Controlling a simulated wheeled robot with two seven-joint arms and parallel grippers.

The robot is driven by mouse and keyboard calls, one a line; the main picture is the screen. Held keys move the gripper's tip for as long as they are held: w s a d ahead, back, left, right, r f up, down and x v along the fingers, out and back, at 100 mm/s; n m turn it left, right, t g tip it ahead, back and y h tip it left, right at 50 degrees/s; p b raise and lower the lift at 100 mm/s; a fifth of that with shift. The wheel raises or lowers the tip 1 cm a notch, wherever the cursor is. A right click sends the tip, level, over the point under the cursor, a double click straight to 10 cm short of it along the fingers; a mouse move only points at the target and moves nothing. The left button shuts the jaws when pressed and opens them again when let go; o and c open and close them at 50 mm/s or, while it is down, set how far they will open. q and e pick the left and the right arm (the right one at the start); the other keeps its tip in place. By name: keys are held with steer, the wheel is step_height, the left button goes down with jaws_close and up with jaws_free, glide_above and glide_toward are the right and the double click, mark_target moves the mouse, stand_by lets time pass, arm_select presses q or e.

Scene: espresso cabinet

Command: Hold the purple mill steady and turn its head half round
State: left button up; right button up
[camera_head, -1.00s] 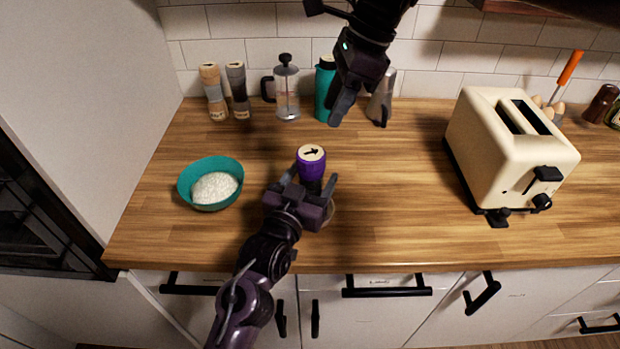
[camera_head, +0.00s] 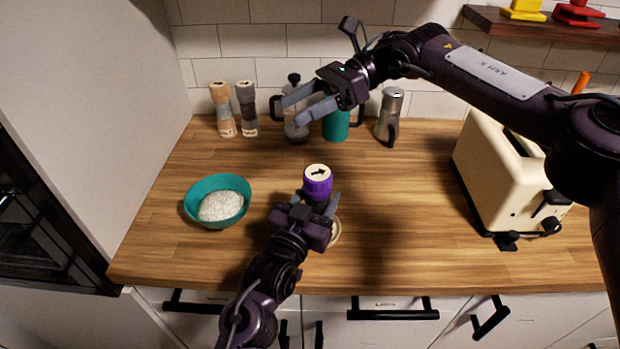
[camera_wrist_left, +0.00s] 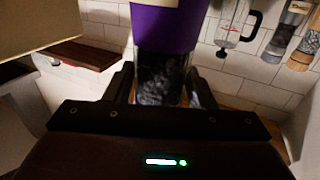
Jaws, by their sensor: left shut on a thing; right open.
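The purple mill (camera_head: 318,182) stands upright on the wooden counter, with a pale top that carries a black arrow pointing right. Its purple head and dark clear body (camera_wrist_left: 160,78) fill the middle of the left wrist view. My left gripper (camera_head: 318,207) is shut on the mill's body, below the head, with one finger on each side. My right gripper (camera_head: 298,108) is open and empty, above and behind the mill, in front of the French press.
A teal bowl of white grains (camera_head: 218,183) stands left. Two mills (camera_head: 223,110), a French press (camera_head: 294,130), a teal container (camera_head: 336,126) and a moka pot (camera_head: 389,116) line the back. A cream toaster (camera_head: 495,175) stands right. A round pale rim (camera_head: 335,232) shows beside my left gripper.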

steer(key=w+d+f+n+g+y, duration=0.1)
steer(key=d+f+g+y, duration=0.1)
steer(key=d+f, duration=0.2)
steer(key=n+g, duration=0.1)
steer(key=n, duration=0.1)
glide_toward(309, 172)
steer(key=x, duration=0.7)
steer(key=f+x, duration=0.1)
steer(key=x, duration=0.2)
steer(key=shift+s+d, duration=0.1)
steer(key=shift+s, duration=0.4)
steer(key=shift+c, duration=0.4)
steer(key=shift+r, duration=0.1)
steer(key=c, duration=0.9)
steer(key=shift+y, duration=0.4)
